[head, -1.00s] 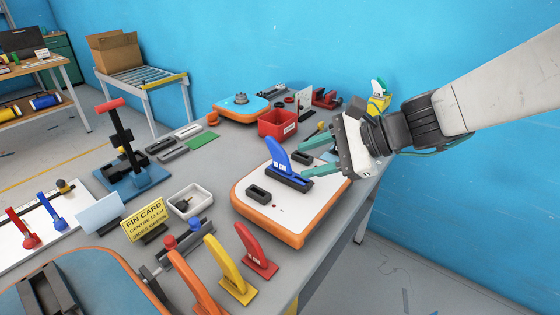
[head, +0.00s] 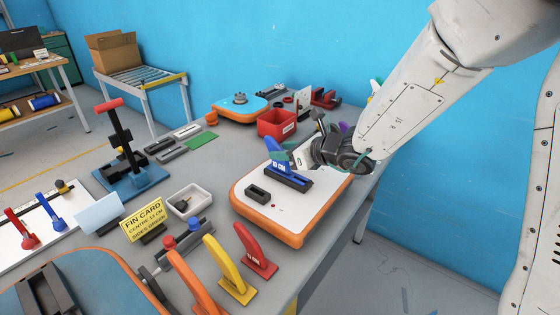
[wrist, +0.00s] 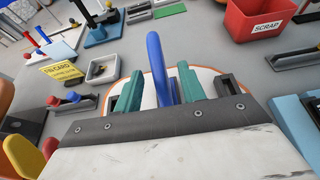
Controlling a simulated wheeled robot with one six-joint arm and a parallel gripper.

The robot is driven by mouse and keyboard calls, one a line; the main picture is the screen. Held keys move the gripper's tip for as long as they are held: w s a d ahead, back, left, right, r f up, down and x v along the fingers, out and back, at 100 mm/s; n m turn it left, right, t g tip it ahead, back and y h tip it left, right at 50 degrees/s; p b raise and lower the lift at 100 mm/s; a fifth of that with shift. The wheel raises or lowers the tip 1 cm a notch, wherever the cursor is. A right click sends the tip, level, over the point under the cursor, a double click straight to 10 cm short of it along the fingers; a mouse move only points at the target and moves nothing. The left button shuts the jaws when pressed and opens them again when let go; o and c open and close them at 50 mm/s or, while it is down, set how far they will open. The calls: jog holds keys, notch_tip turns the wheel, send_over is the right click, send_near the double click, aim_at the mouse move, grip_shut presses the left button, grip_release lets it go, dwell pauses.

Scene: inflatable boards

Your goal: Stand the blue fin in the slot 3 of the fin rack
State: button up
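The blue fin (head: 279,168) stands upright in the dark fin box (head: 290,181) on the white board with an orange edge (head: 268,208). My gripper (head: 287,150) is at the fin, coming from the right. In the wrist view, the blue fin (wrist: 157,60) rises between my two green fingers (wrist: 160,78). A gap shows on the left side of the fin, and the right finger is close to it. The fingers look open around the fin, not pressed on it. I cannot make out a rack with numbered slots.
Red (head: 256,250), yellow (head: 230,270) and orange (head: 192,283) fins stand near the front edge.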

jog(key=shift+w+a+f, duration=0.25)
jog(key=shift+w+a, duration=0.15)
jog(key=shift+a, duration=0.15)
grip_shut()
jog(key=shift+r, duration=0.15)
